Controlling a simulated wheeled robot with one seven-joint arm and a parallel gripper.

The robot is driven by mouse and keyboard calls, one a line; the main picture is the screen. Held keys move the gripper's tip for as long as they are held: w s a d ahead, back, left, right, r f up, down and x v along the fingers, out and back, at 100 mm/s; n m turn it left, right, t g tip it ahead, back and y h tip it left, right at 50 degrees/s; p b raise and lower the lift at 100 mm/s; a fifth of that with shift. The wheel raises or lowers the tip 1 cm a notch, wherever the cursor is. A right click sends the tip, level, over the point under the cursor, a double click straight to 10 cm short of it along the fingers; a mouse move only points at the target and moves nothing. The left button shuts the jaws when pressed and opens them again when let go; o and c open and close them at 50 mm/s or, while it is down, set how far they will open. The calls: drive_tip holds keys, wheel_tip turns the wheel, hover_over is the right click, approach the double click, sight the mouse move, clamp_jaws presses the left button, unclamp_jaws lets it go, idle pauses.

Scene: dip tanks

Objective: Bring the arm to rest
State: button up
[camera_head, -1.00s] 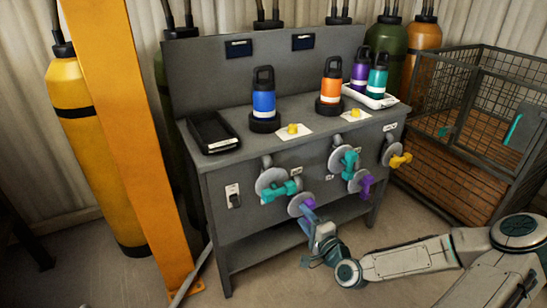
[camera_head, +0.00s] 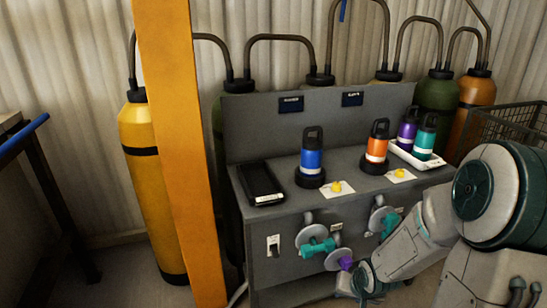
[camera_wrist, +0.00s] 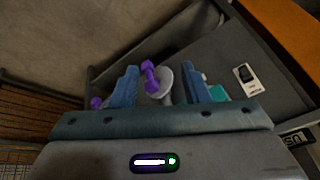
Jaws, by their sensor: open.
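My gripper (camera_wrist: 160,82) is open and empty in the wrist view, its two blue fingers apart. A purple valve handle (camera_wrist: 150,76) on a grey disc shows between the fingers, ahead of them, with nothing gripped. In the head view the same purple handle (camera_head: 346,264) is on the lower front of the grey bench (camera_head: 262,222). My gripper (camera_head: 366,284) is low at the bench front, just right of and below that handle, partly cut off by the frame edge. My arm is bent, with a large joint close to the camera at right, hiding part of the bench front.
Blue (camera_head: 312,160) and orange (camera_head: 377,148) bottles stand on black bases on the bench. Purple (camera_head: 407,128) and teal (camera_head: 426,138) bottles stand in a white tray (camera_head: 402,155). A yellow post (camera_head: 180,150) stands at left, a wire cage (camera_head: 510,125) at right.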

drive_tip(key=s+a+r+n+p, duration=0.1)
drive_tip(key=s+r+p, duration=0.1)
drive_tip(key=s+r, duration=0.3)
drive_tip(key=s+a+r+n+g+p, duration=0.1)
drive_tip(key=s+r, duration=0.4)
drive_tip(key=r, duration=0.8)
drive_tip(key=s+a+r+g+p, duration=0.1)
drive_tip(key=s+a+r+p, duration=0.2)
drive_tip(key=r, duration=0.6)
drive_tip(key=shift+s+r+n+h+p, duration=0.4)
drive_tip(key=shift+s+p, duration=0.5)
drive_tip(key=shift+p, duration=0.2)
drive_tip(key=shift+c, duration=0.6)
